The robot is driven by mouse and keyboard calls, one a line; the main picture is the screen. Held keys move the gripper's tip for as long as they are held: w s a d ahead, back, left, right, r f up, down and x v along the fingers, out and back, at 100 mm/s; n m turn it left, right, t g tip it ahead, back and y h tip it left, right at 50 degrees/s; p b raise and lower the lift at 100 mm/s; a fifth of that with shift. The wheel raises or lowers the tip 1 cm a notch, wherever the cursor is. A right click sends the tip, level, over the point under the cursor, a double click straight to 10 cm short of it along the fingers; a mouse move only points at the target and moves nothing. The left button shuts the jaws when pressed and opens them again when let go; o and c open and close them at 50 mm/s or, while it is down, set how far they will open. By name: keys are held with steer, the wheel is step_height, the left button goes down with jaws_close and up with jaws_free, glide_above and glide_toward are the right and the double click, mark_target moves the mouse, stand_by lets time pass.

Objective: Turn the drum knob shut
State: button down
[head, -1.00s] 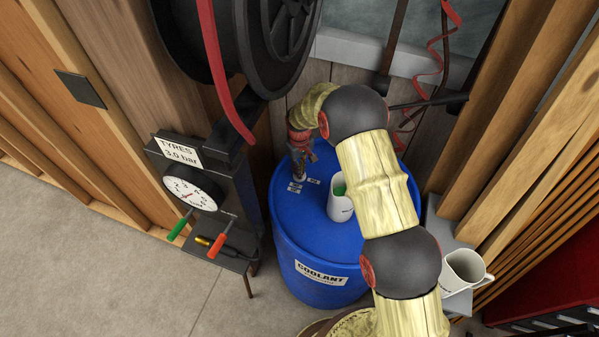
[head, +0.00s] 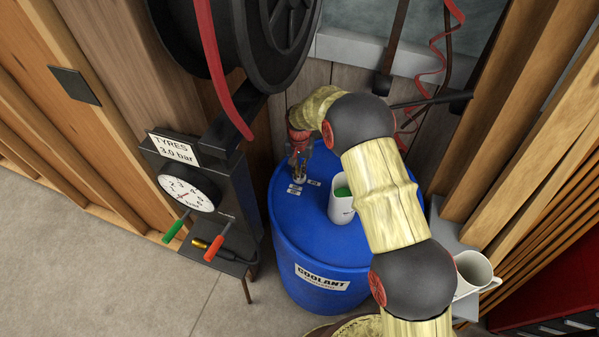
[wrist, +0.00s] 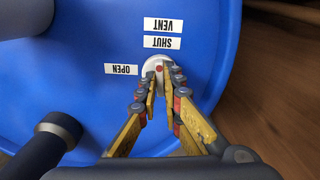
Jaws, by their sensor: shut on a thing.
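The blue coolant drum (head: 290,235) stands below my arm. Its small pale knob (wrist: 152,64) has a red dot on top and sits among upside-down labels in the wrist view. The SHUT label (wrist: 161,42) lies just above the knob, the VENT label (wrist: 163,25) beyond it, and the OPEN label (wrist: 121,69) to the left. My gripper (wrist: 160,80) is shut on the knob, with a finger on either side covering part of it. In the head view my gripper (head: 299,172) points down onto the drum top at the knob.
A white jug (head: 341,208) with green inside stands on the drum, right of the knob. Another pale jug (head: 470,275) stands at the right. A hose reel (head: 240,45) hangs at upper left, above a tyre gauge (head: 188,193). Timber walls flank the drum.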

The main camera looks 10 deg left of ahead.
steer(key=shift+w+m, duration=0.1)
steer(key=shift+m, duration=0.5)
steer(key=c, duration=2)
jaws_free()
steer(key=shift+o, duration=0.2)
step_height(320, 180, up, 12)
